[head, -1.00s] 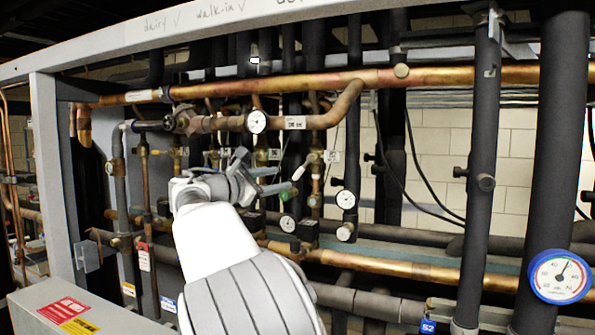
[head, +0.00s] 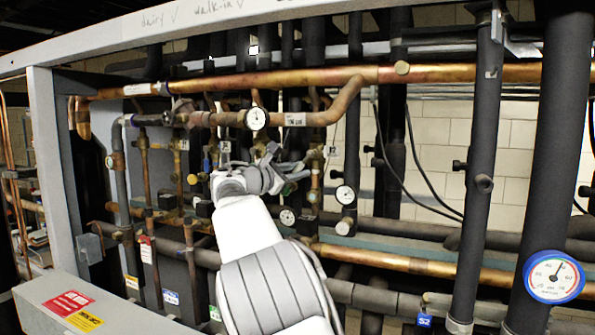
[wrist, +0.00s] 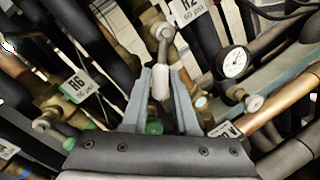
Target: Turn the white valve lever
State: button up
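The white valve lever (wrist: 161,82) shows in the wrist view, hanging from a round metal stem end on a brass valve body (wrist: 150,22). My gripper (wrist: 161,72) has its two grey fingers on either side of the lever, with a narrow gap on each side. The lever's lower end lies between the fingers, and I cannot tell whether either finger touches it.
A tag marked R6 (wrist: 85,86) and another valve (wrist: 48,120) are left of my gripper. A small gauge (wrist: 235,63) and a copper pipe (wrist: 290,112) are on the right. A large copper pipe (head: 330,80) crosses above, and dark pipes crowd around.

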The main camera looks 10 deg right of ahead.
grip_shut()
dwell(1.1)
